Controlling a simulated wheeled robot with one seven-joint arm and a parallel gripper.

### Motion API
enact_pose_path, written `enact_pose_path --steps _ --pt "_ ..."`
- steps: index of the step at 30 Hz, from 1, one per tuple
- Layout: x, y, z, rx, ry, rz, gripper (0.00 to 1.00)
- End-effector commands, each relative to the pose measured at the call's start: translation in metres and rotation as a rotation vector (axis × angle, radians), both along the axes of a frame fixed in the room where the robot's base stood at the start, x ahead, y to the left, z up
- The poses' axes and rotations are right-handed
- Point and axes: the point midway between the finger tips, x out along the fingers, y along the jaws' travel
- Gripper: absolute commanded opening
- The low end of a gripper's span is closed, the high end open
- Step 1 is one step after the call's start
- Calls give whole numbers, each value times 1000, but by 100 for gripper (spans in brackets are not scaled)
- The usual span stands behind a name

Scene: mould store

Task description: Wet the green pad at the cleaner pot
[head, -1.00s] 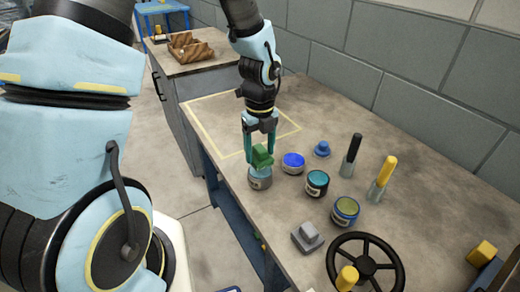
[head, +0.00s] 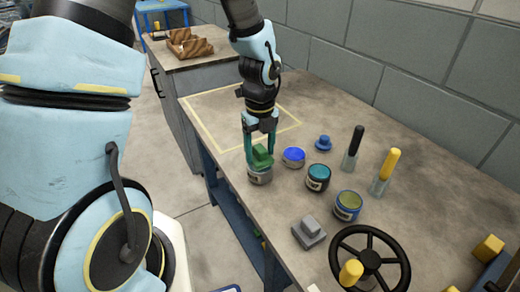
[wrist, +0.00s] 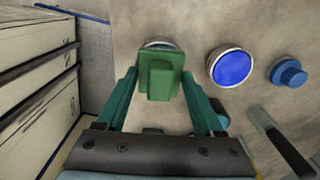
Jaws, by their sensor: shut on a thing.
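My gripper (head: 260,151) is shut on the green pad (head: 262,158), a block with a narrower raised part on top. In the wrist view the pad (wrist: 160,82) sits between the two teal fingers. The pad is right over the mouth of a grey metal pot (head: 260,176) near the bench's left edge. Only a strip of this pot's rim (wrist: 158,45) shows beyond the pad in the wrist view. The pot's contents are hidden, and I cannot tell whether the pad's underside touches them. I cannot read the pot's label.
A blue-filled pot (head: 293,157) stands close right of the grey pot. A teal-topped pot (head: 318,178), an olive-topped pot (head: 347,206), a grey block (head: 309,232) and a handwheel (head: 369,262) stand nearer. A blue knob (head: 323,143) and two handled tools stand behind. The taped area (head: 215,110) is clear.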

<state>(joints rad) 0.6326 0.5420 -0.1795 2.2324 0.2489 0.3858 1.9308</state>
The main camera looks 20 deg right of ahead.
Motion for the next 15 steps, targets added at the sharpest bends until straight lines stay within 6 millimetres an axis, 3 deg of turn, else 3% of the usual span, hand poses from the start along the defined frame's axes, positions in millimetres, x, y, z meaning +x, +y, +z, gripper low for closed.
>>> enact_pose_path --steps 15 --pt "0 0 -6 0 0 0 25"
